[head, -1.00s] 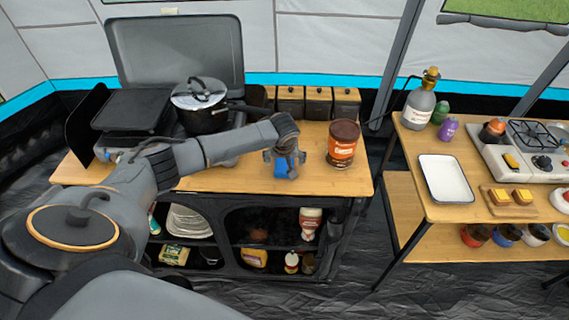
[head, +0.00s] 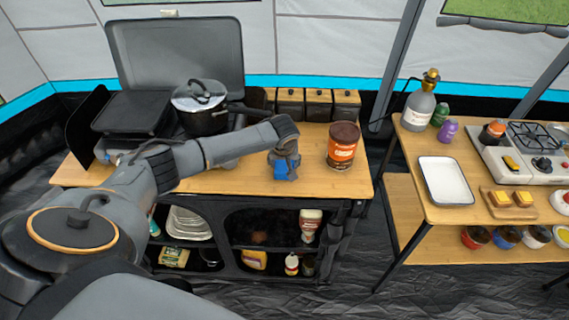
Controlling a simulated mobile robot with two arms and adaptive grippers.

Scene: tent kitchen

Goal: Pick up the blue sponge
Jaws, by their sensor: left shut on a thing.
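The blue sponge (head: 281,171) is on or just above the wooden tabletop of the left table, left of the brown and orange can. Only part of it shows below my left gripper (head: 285,166), which comes down over it from above. The left gripper is shut on the sponge, with its fingers at the sponge's sides. I cannot tell whether the sponge still touches the tabletop. My right gripper is not in view.
The can (head: 342,146) stands close to the right of the gripper. A silver-lidded pot (head: 203,108) sits on the stove at the left. Wooden-lidded canisters (head: 318,105) line the back. The right table holds a white tray (head: 446,181). The table front is clear.

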